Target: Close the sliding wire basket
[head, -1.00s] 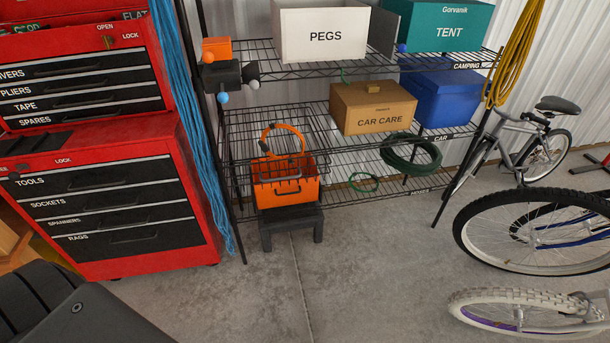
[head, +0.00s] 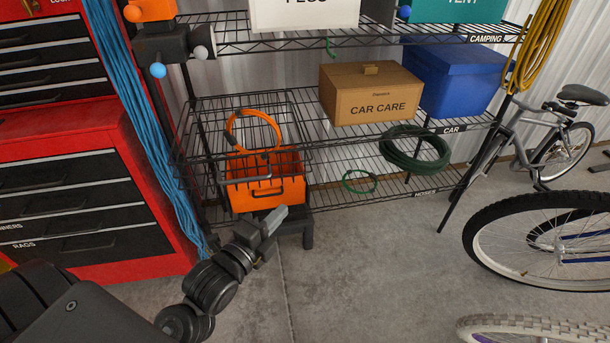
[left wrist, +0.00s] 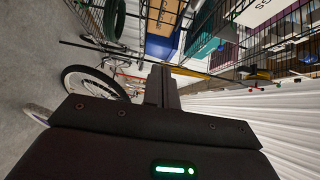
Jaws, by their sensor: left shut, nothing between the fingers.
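The black sliding wire basket (head: 228,115) is on the left of the shelf rack in the head view. It sticks out in front of the shelf edge, so it stands open. An orange coil (head: 257,131) shows within its wires. My left gripper (head: 274,216) is shut and empty, in front of and below the basket. In the picture it overlaps the area just below an orange toolbox (head: 267,193); I see no contact with the basket. Its fingers also show in the left wrist view (left wrist: 161,86). My right gripper is in neither view.
A red tool chest (head: 60,160) and hanging blue rope (head: 130,100) stand to the left. A car care box (head: 368,98) and green hose (head: 414,153) are to the right.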

